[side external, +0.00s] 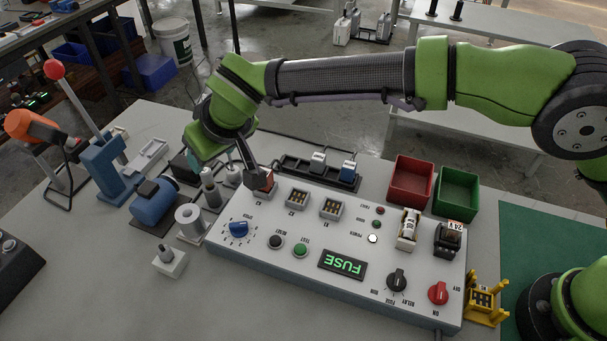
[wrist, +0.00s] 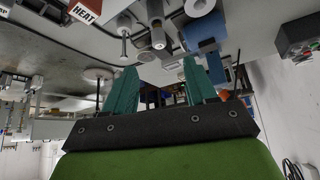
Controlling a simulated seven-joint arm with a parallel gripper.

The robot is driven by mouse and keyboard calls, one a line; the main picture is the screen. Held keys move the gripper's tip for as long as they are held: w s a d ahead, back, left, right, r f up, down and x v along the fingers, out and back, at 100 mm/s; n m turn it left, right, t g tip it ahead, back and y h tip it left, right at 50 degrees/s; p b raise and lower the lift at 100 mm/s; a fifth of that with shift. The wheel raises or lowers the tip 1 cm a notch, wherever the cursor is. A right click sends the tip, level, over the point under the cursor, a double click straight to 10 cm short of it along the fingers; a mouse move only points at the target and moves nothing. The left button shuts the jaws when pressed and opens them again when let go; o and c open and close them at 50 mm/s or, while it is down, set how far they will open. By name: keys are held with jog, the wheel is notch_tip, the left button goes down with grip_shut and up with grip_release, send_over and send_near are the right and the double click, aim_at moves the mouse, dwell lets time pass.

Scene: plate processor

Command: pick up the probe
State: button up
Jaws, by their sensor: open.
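My gripper (side external: 200,150) is above the back left of the bench, behind the control panel, tilted in the side view. In the wrist view its two teal fingers (wrist: 157,78) are spread apart with nothing between them. Just ahead of the fingertips stand a grey cylinder with a narrow top (wrist: 158,38) and a slimmer pin-like piece (wrist: 123,28). In the side view the grey cylinder (side external: 211,190) and the slim piece (side external: 232,172) stand just below my gripper. I cannot tell for sure which is the probe. Both appear apart from the fingers.
The control panel (side external: 338,263) with knobs and a FUSE display fills the front. A blue motor (side external: 154,202), a metal spool (side external: 189,220) and a blue lever press (side external: 103,165) stand at left. Red (side external: 411,181) and green (side external: 456,194) bins are at back right.

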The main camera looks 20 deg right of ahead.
aim_at(206, 172)
jog(key=x, duration=1)
jog(key=shift+s+f, duration=0.1)
jog(key=shift+s, duration=0.1)
grip_shut()
